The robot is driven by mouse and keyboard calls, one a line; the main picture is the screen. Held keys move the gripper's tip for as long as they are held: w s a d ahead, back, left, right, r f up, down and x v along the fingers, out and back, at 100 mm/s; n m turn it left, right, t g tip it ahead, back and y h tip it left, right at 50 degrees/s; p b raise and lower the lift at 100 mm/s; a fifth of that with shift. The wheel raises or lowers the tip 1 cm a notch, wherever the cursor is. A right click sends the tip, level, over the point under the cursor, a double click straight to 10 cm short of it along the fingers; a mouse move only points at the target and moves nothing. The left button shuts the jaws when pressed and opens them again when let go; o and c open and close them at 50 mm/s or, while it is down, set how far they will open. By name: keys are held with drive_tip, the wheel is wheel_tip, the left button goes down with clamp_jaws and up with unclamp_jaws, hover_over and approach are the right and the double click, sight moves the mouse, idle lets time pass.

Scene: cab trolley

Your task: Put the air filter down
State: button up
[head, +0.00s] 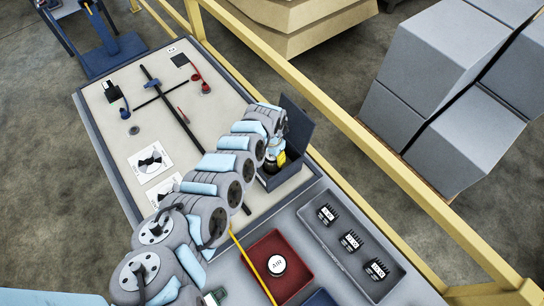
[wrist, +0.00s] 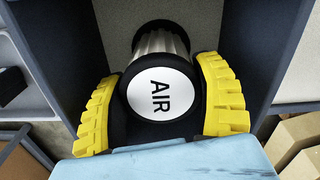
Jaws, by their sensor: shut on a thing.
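The air filter (wrist: 161,92) is a dark-rimmed cylinder with a ribbed pale body and a white end marked AIR. In the wrist view it lies between the two yellow fingers of my gripper (wrist: 165,97), which is shut on it. Dark walls of an open bin (wrist: 245,50) rise on both sides of it. In the head view my gripper (head: 277,162) is at the dark bin (head: 298,128) on the trolley's right edge. My arm and fingers hide much of the filter there. I cannot tell whether the filter touches the bin's floor.
A red tray (head: 257,250) holds a round white-topped item (head: 277,265). A grey tray (head: 325,245) beside it holds three dark labelled parts. Tools and printed cards lie on the pale trolley top (head: 150,60). A yellow rail (head: 330,110) runs along the right, with grey boxes (head: 440,100) beyond.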

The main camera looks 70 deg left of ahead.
drive_tip(key=o, duration=1.3)
drive_tip(key=r+p, duration=0.1)
drive_tip(key=r, duration=0.5)
drive_tip(key=shift+a+r, duration=0.15)
drive_tip(key=shift+a, duration=0.05)
drive_tip(key=shift+d+r, duration=0.15)
drive_tip(key=shift+r, duration=2.8)
